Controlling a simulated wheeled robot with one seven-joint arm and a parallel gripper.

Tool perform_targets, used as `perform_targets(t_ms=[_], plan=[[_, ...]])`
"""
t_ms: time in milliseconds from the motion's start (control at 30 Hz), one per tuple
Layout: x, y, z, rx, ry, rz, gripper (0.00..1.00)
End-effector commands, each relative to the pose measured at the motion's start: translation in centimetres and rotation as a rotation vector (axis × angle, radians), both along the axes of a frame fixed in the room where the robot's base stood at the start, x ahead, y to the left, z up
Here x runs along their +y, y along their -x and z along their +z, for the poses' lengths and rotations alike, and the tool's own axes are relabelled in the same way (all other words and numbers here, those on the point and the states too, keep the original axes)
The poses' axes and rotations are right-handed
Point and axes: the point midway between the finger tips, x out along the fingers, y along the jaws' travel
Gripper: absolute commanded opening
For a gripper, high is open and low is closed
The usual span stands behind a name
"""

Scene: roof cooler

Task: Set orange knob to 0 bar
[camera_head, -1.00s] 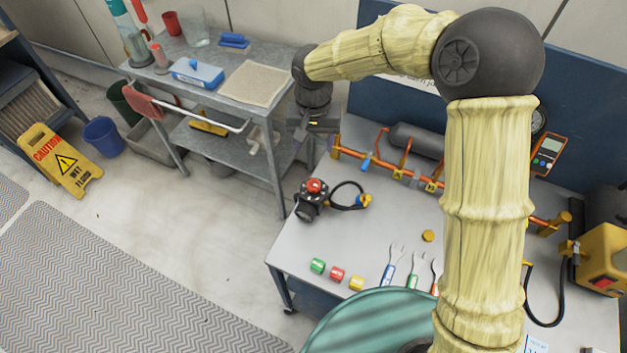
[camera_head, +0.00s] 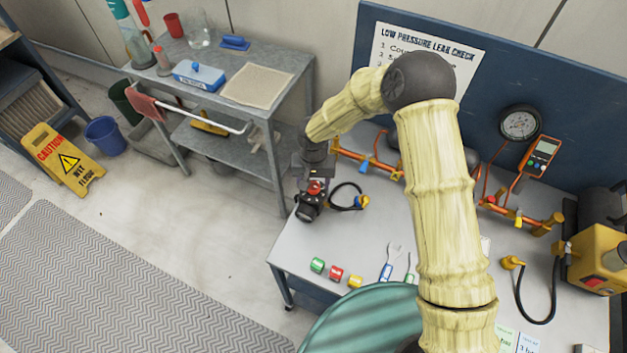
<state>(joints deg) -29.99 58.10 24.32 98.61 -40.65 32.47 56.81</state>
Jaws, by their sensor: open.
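The orange-red knob (camera_head: 314,188) sits on top of a small black regulator (camera_head: 308,207) at the left end of the workbench. My gripper (camera_head: 316,176) points down just above the knob, with its fingers open. From this view I cannot tell whether the fingers touch the knob or stand around it. The knob's scale and setting are too small to read. A round pressure gauge (camera_head: 520,122) stands at the back right, its reading too small to tell.
A black hose with a yellow fitting (camera_head: 362,202) lies right of the regulator. Orange piping (camera_head: 350,155) runs along the back of the bench (camera_head: 300,248). Green, red and yellow pieces (camera_head: 336,273) and wrenches (camera_head: 390,265) lie in front. A grey cart (camera_head: 285,95) stands behind left.

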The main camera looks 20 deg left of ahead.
Motion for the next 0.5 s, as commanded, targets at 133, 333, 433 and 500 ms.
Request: perform_targets(t_ms=[133,333,433,500], plan=[[-0.03,0.01,-1.01,0.000,0.000,0.000,0.58],[-0.01,-0.01,-1.17,-0.001,0.000,0.000,0.58],[0.00,-0.01,-1.16,-0.001,0.000,0.000,0.54],[0.00,-0.01,-1.15,-0.001,0.000,0.000,0.40]])
